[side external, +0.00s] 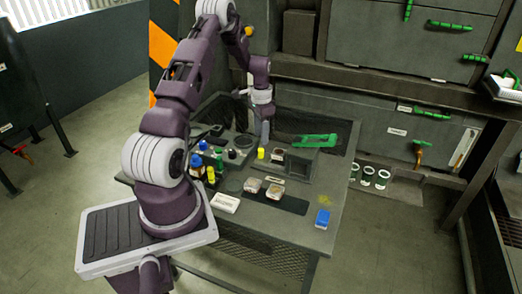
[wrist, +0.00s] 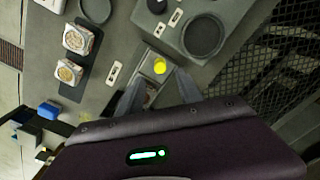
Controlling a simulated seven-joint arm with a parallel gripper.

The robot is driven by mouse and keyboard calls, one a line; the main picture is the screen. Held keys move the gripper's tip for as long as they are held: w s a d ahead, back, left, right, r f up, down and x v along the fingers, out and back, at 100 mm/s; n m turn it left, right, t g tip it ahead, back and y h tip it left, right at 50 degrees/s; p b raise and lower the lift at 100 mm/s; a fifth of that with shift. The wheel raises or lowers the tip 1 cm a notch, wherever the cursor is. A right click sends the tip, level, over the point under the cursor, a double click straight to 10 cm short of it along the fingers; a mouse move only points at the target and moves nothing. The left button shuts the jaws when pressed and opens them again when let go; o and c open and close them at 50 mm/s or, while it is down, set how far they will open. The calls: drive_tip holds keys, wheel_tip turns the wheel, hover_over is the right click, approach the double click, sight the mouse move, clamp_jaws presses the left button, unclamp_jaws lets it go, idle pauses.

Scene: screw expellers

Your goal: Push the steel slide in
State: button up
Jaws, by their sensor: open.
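My gripper (side external: 264,138) points down over the table, among the small items near its back. In the wrist view my gripper (wrist: 160,80) has two grey fingers spread apart with nothing clearly held. A yellow knob or cap (wrist: 160,66) shows just beyond and between the fingertips; in the side view the yellow piece (side external: 261,153) is just below my gripper. A pale grey metal piece (wrist: 149,64) lies beside the yellow piece and may be the steel slide; I cannot tell for certain, nor how far in it is. The purple wrist housing hides what lies nearer.
A grey block with a round dark recess (wrist: 204,36) stands close to the fingers. Two pale square containers (side external: 252,185) sit on a dark mat. A green item (side external: 315,140) lies at the back right. A blue box (side external: 322,218) is at the front right. Bottles (side external: 196,160) stand left.

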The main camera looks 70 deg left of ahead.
sight(261, 149)
wheel_tip(261, 149, down, 7)
drive_tip(key=shift+f, duration=0.15)
clamp_jaws()
idle(1.5)
